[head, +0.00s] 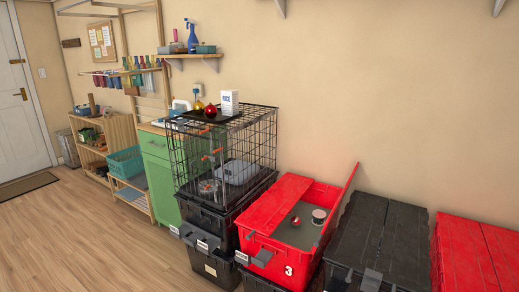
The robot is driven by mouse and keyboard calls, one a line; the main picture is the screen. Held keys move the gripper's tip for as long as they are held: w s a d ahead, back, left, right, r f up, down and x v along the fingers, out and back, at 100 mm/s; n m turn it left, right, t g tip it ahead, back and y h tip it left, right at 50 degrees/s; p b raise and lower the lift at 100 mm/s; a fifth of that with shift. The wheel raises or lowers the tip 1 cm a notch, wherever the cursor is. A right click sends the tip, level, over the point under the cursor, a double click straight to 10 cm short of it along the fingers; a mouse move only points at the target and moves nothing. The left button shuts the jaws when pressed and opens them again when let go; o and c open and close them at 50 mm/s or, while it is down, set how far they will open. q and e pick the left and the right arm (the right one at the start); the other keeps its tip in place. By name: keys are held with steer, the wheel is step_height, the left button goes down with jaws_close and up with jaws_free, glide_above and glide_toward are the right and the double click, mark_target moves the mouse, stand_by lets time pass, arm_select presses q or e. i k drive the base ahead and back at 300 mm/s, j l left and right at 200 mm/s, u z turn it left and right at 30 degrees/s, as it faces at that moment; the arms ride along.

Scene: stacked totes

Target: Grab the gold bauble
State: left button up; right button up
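The gold bauble (198,106) is small and round. It is on a dark tray or mat (233,122) on top of the black wire cage (255,137), toward the back left. A red bauble (211,111) is just to its right and slightly in front, and partly overlaps it or touches it; I cannot tell which. A white box labelled RICE (229,103) stands upright to the right of the baubles. Neither of my grippers is in view.
The cage stands on stacked black totes (208,240). A red tote (262,214), partly open, holds a small red-and-white ball (295,221) and a spool (319,216). A lidded black tote (385,235) is right of it. Clear floor (90,240) lies at left.

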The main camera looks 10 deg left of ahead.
mark_target(199, 107)
steer(key=i+j+u, duration=0.3)
steer(key=u, duration=0.15)
steer(key=i+j+u, duration=0.25)
steer(key=u, duration=0.25)
steer(key=i+j+u, duration=0.15)
steer(key=i+u, duration=0.2)
steer(key=i+j+u, duration=0.1)
steer(key=u, duration=0.25)
steer(key=i+l+u, duration=0.1)
steer(key=i+u, duration=0.45)
steer(key=i, duration=1.15)
steer(key=i+z, duration=0.2)
steer(key=i, duration=0.4)
steer(key=i+j+z, duration=0.2)
steer(key=i, duration=0.45)
steer(key=i+z, duration=0.55)
steer(key=z, duration=0.15)
steer(key=i+z, duration=0.5)
steer(key=z, duration=0.25)
steer(key=i+j+z, duration=0.1)
steer(key=z, duration=0.35)
steer(key=i+j+z, duration=0.1)
steer(key=z, duration=0.3)
steer(key=i+j, duration=0.05)
steer(key=i, duration=0.05)
